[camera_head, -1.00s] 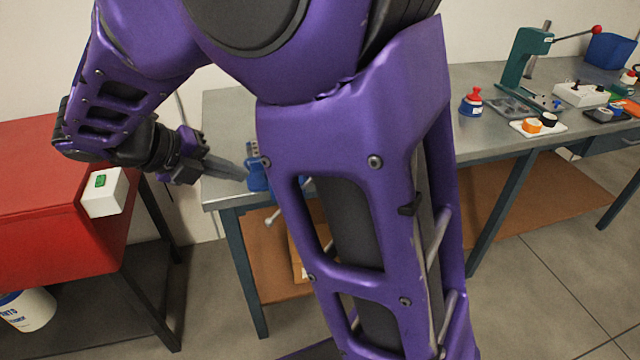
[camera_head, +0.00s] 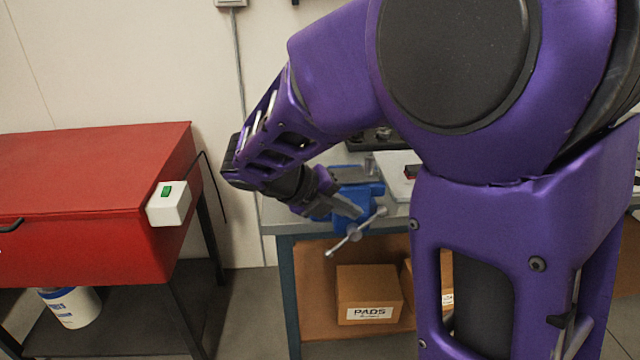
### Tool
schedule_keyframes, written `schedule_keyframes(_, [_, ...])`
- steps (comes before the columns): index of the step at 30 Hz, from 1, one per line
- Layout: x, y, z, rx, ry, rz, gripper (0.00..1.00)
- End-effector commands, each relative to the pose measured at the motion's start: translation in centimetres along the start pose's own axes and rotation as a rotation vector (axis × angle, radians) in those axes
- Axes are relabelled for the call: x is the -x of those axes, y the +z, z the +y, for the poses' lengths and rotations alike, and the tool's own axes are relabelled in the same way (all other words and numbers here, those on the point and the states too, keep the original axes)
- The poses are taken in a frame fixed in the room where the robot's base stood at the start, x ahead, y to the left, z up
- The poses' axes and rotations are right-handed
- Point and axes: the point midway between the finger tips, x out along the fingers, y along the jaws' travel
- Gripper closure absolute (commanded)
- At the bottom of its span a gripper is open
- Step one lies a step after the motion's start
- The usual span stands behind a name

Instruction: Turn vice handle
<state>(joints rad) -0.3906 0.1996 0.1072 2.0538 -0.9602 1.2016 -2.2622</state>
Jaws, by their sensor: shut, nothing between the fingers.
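The blue vice (camera_head: 372,192) is fixed at the front edge of the grey workbench, near its left end. Its metal handle (camera_head: 345,243) is a bar with ball ends in front of the bench edge, slanting from upper right to lower left. My gripper (camera_head: 358,211) is shut and empty. Its fingers point right and slightly down, in front of the vice body and close to the handle's hub. I cannot tell whether they touch the handle. My gripper hides part of the vice.
A red cabinet (camera_head: 90,215) with a white switch box (camera_head: 168,203) stands at left. The grey workbench (camera_head: 268,214) has a lower shelf holding a cardboard box (camera_head: 368,288). Open floor (camera_head: 243,300) lies between cabinet and bench. My arm hides the bench's right part.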

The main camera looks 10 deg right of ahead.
Motion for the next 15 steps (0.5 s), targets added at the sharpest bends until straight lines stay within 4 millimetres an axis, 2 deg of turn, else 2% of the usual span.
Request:
schedule_keyframes(1, [-1.1,-0.1,0.2,0.0,-0.001,0.002,1.0])
schedule_keyframes(6, [-3.1,-0.1,0.1,0.0,0.0,0.001,1.0])
schedule_keyframes(15, [-3.9,0.0,0.0,0.001,0.0,-0.002,1.0])
